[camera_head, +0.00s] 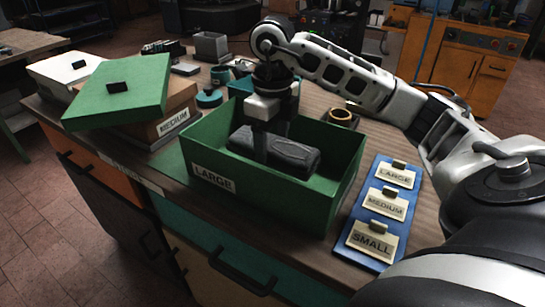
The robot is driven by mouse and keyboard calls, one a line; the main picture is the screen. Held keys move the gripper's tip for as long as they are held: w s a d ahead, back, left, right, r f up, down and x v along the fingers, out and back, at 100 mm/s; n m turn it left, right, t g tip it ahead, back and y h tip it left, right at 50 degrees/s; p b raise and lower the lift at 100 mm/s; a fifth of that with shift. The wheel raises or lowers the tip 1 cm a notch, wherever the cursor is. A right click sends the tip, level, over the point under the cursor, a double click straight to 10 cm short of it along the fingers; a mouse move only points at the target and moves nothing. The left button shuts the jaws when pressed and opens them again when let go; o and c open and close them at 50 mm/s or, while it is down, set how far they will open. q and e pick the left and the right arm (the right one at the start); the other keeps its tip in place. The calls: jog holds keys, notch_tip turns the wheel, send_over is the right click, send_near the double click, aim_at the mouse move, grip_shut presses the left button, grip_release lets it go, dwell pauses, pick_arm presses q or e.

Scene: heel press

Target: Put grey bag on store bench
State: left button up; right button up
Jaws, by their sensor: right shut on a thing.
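A dark grey bag (289,154) lies inside the open green box labelled LARGE (328,206) on the wooden bench (422,209). My right gripper (266,158) reaches down into the box from above and is shut on the bag near its left part. The fingertips are partly hidden by the bag. The bag is low between the box walls; I cannot tell whether it touches the floor of the box. My left gripper is not in view.
A blue board (364,239) with LARGE, MEDIUM and SMALL tags lies right of the box. A green lid (120,92) rests on the MEDIUM box (170,128) at left. Cups, a tape roll (342,117) and a grey bin (211,46) stand behind.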

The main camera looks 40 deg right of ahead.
jog(key=shift+f, duration=2.3)
jog(key=o, duration=1)
